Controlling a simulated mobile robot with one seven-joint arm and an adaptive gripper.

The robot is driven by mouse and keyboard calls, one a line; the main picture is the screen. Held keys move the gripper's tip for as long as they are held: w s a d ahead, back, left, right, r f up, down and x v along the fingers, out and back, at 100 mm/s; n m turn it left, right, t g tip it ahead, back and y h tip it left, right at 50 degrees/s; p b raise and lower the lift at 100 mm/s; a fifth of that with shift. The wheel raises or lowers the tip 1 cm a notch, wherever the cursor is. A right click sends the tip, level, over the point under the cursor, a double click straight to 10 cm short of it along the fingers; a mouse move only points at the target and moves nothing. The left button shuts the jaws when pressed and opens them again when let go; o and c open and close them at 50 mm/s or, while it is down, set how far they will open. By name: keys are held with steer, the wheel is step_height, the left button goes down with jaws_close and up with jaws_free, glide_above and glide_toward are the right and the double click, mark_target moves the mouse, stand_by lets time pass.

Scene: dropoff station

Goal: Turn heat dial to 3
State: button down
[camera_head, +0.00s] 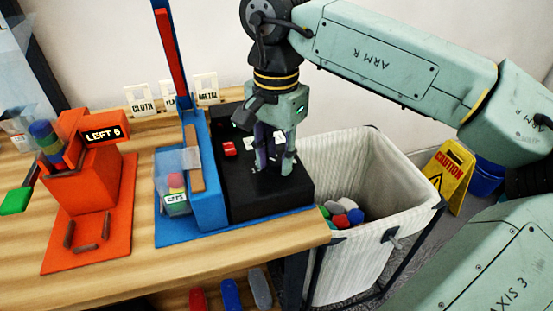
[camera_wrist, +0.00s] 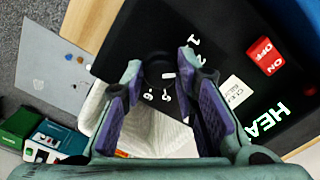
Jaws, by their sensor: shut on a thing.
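The heat dial (camera_wrist: 155,72) is a round black knob on the black control panel (camera_wrist: 120,28). White digits ring it, with a 1 at the upper right and others below; my fingers cover some. A short white mark shows on the knob's right side; I cannot tell which digit it points to. My gripper (camera_wrist: 160,66) is shut on the dial, one finger on each side. In the head view my gripper (camera_head: 275,168) points down at the panel (camera_head: 265,195) and hides the dial.
A blue press frame (camera_head: 207,190) stands left of the panel, with an orange station (camera_head: 92,180) farther left. A white-lined bin (camera_head: 375,180) stands to the right, beside a yellow caution sign (camera_head: 449,175).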

mark_target(276, 161)
steer(key=m+b, duration=0.1)
steer(key=m, duration=0.4)
steer(key=shift+m+b, duration=0.3)
stand_by(0.4)
steer(key=c, duration=1.2)
jaws_free()
steer(key=shift+c, duration=0.2)
steer(key=shift+r, duration=0.1)
step_height(276, 161, up, 12)
